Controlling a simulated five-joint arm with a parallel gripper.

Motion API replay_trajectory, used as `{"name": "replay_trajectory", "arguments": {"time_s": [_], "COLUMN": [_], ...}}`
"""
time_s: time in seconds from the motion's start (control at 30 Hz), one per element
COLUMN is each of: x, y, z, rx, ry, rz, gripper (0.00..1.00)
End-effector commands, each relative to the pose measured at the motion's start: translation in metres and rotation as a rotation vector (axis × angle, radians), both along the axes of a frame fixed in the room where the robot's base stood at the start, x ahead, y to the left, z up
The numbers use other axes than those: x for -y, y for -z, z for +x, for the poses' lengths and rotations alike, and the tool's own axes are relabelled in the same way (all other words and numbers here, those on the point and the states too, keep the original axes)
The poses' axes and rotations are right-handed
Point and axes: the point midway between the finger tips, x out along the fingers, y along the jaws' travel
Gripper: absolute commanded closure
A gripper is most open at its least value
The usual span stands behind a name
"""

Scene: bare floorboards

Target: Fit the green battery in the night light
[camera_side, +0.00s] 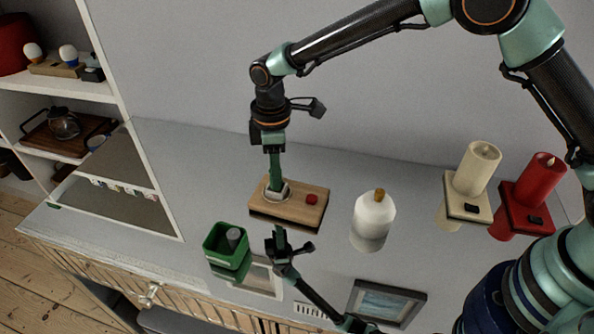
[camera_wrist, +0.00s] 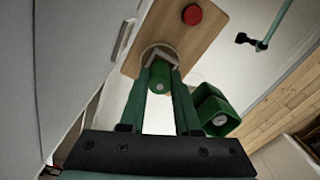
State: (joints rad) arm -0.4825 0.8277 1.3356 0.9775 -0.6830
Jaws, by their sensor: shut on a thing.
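The wooden block with a red button (camera_side: 304,207), which looks like the night light, lies on the glossy grey top; its wood also shows in the wrist view (camera_wrist: 185,42). A pale-rimmed round opening is at its left end. My gripper (camera_side: 277,190) points straight down at that opening. In the wrist view, my gripper (camera_wrist: 161,66) is shut on the green battery (camera_wrist: 161,82), which sits between the fingertips at the opening. How deep the battery sits cannot be told. In the side view the fingers hide the battery.
A green box (camera_side: 213,246) holding a grey-ended cylinder stands in front, left of the block. A white jar-like lamp (camera_side: 372,219) stands to the right. A cream candle (camera_side: 476,170) and a red candle (camera_side: 538,180) stand farther right. A shelf unit (camera_side: 125,60) bounds the left.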

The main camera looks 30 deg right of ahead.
Motion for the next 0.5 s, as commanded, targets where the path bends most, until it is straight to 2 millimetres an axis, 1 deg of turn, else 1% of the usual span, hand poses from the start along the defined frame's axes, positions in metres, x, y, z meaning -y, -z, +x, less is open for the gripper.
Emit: {"name": "replay_trajectory", "arguments": {"time_s": [0.5], "x": [0.0001], "y": [0.0099], "z": [-0.0003], "rx": [-0.001], "ry": [0.000], "rz": [-0.001], "gripper": [1.00]}}
